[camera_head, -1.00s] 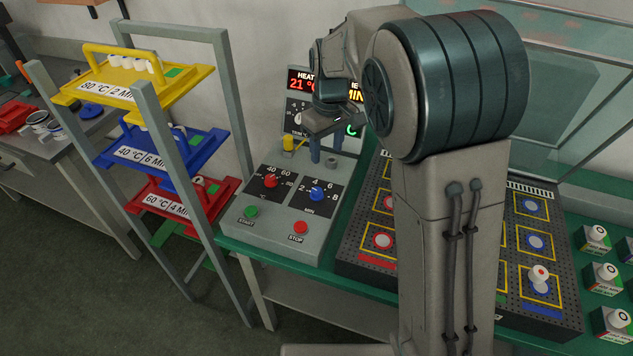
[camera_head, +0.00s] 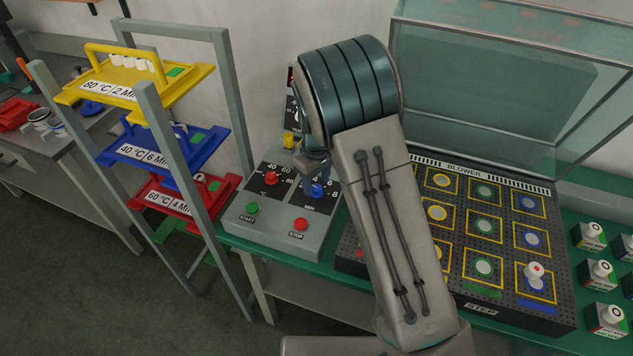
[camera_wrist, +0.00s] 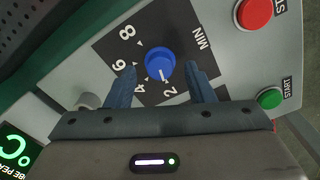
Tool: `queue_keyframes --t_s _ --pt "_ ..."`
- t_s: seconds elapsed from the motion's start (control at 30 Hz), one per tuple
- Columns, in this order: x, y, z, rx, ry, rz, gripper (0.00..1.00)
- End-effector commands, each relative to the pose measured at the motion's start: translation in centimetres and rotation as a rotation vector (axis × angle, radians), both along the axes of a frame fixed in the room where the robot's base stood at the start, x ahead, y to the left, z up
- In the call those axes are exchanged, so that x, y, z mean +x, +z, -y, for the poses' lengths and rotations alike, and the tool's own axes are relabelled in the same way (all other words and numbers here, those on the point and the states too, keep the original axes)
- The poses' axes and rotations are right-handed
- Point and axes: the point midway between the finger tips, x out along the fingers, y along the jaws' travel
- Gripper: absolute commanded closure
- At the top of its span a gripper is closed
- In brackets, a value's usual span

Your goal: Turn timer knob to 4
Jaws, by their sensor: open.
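The blue timer knob (camera_wrist: 159,60) sits on a black MIN dial (camera_wrist: 190,50) marked 2, 4, 6 and 8. Its white pointer mark faces close to the 2. In the wrist view my gripper (camera_wrist: 160,69) is open, with one finger on each side of the knob and visible gaps to it. In the head view the knob (camera_head: 317,190) shows just below my gripper (camera_head: 317,168), and my arm covers part of the dial. I cannot tell from the views how deep the fingertips reach along the knob.
The red temperature knob (camera_head: 271,178) is left of the timer. The green START button (camera_head: 252,208) and red STOP button (camera_head: 300,224) lie in front. The blower plate (camera_head: 465,215) is to the right, a tray rack (camera_head: 222,75) to the left. The display is mostly hidden.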

Motion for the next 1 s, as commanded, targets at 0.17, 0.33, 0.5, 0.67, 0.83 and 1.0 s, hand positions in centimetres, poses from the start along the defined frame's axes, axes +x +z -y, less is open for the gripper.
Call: queue_keyframes --t_s 0.17,0.33,0.5,0.67,0.83,1.0 --pt "-0.02 -1.16 0.01 0.0 0.0 0.0 0.51" --pt "-0.02 -1.31 0.01 0.0 0.0 0.0 0.51" --pt "-0.01 -1.29 0.0 0.0 0.0 0.0 0.68" --pt "-0.01 -1.27 0.0 0.0 0.0 0.0 0.96" --pt "-0.01 -1.27 0.0 0.001 -0.008 0.001 0.96" --pt "0.0 -1.29 -0.01 0.001 -0.051 0.001 0.96"
